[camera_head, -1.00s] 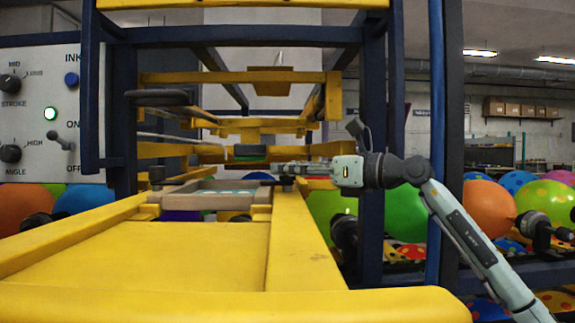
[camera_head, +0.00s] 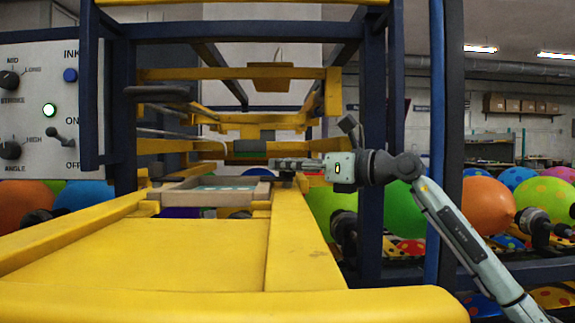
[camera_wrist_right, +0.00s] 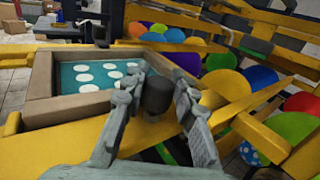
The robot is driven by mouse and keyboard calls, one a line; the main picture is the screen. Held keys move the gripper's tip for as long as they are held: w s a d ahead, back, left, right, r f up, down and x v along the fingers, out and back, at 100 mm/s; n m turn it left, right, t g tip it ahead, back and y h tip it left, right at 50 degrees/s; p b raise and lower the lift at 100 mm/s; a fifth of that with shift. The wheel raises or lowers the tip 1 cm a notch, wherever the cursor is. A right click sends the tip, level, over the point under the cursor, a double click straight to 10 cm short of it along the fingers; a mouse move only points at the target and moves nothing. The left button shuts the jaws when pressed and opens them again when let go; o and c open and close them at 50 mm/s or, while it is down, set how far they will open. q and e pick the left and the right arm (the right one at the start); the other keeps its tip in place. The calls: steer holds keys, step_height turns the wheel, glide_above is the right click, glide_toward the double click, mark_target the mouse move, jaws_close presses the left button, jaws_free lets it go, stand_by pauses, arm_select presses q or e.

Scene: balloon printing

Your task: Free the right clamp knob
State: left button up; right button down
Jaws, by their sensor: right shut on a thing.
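The right clamp knob (camera_wrist_right: 157,94) is a dark, short cylinder beside the right edge of the print frame, between the two fingers of my right gripper in the right wrist view. My right gripper (camera_wrist_right: 156,101) is shut on it. In the head view my right gripper (camera_head: 277,164) reaches in from the right over the yellow rail, and the knob is small and mostly hidden there. The print frame (camera_wrist_right: 39,79) has brown wooden sides around a teal screen with white dots (camera_wrist_right: 95,76). My left gripper is in neither view.
A yellow flat bed (camera_head: 140,252) fills the foreground. Dark blue posts (camera_head: 373,130) and yellow bars stand around the frame. Colourful balloons (camera_head: 488,207) sit at the right, beyond the machine.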

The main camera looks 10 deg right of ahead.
steer(key=shift+m+t+h, duration=0.3)
steer(key=shift+h, duration=0.1)
steer(key=shift+m+t+h, duration=0.5)
steer(key=shift+t+h, duration=0.1)
steer(key=shift+h, duration=0.1)
steer(key=shift+a+f+m+h, duration=0.1)
steer(key=shift+m+h, duration=0.3)
steer(key=shift+m+t+h+b, duration=0.3)
steer(key=shift+t+h+b, duration=0.1)
steer(key=shift+t, duration=0.1)
steer(key=m+t+h+b, duration=0.1)
steer(key=m+h+b, duration=0.1)
steer(key=h, duration=0.1)
steer(key=shift+h+b, duration=0.3)
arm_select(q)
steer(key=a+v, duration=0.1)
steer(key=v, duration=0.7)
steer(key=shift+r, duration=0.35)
arm_select(e)
steer(key=shift+m+t+h, duration=0.3)
steer(key=shift+m+h, duration=0.1)
steer(key=shift+m, duration=0.1)
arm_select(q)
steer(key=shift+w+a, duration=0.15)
arm_select(e)
steer(key=c, duration=1.2)
jaws_free()
